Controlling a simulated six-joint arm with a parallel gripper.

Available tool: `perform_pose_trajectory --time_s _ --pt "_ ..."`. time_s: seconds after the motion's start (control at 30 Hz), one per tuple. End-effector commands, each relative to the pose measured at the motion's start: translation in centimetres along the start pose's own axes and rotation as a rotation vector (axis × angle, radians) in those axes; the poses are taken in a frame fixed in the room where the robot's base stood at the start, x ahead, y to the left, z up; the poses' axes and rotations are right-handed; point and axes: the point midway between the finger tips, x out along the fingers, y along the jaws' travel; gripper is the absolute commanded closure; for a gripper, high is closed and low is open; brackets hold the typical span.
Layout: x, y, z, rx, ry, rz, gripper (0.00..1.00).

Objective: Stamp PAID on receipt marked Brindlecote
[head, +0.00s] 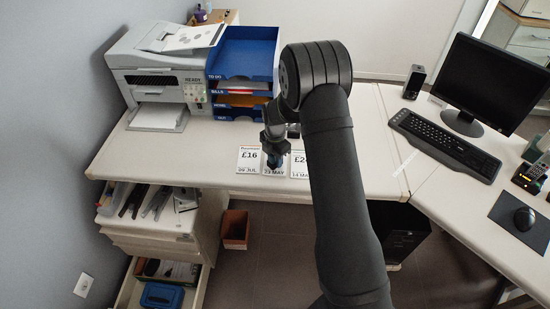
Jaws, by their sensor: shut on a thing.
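Three white receipts lie side by side near the desk's front edge. The left receipt (250,160) reads £16 and 20 JUL, with a small name on top too blurred to be sure of. The middle receipt (274,171) shows 23 MAY; its upper part is hidden by my gripper. The right receipt (300,165) starts with £2 and is partly hidden by my arm. My gripper (275,149) points down over the middle receipt, shut on a small blue stamp (272,161). I cannot tell whether the stamp touches the paper. The name Brindlecote is not legible on any receipt.
A printer (165,75) and a blue tray stack (245,55) stand at the back left. A monitor (490,80), keyboard (445,145) and speaker (413,82) are at the right. The desk left of the receipts is clear.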

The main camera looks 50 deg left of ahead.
Motion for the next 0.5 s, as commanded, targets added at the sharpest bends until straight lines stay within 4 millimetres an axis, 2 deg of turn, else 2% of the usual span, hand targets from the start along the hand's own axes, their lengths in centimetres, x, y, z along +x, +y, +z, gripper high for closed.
perform_pose_trajectory --time_s 0.23,0.5 --pt "-0.3 0.0 0.0 0.0 0.0 0.0 0.84" --pt "-2.5 0.0 0.0 0.0 0.0 0.001 0.84"
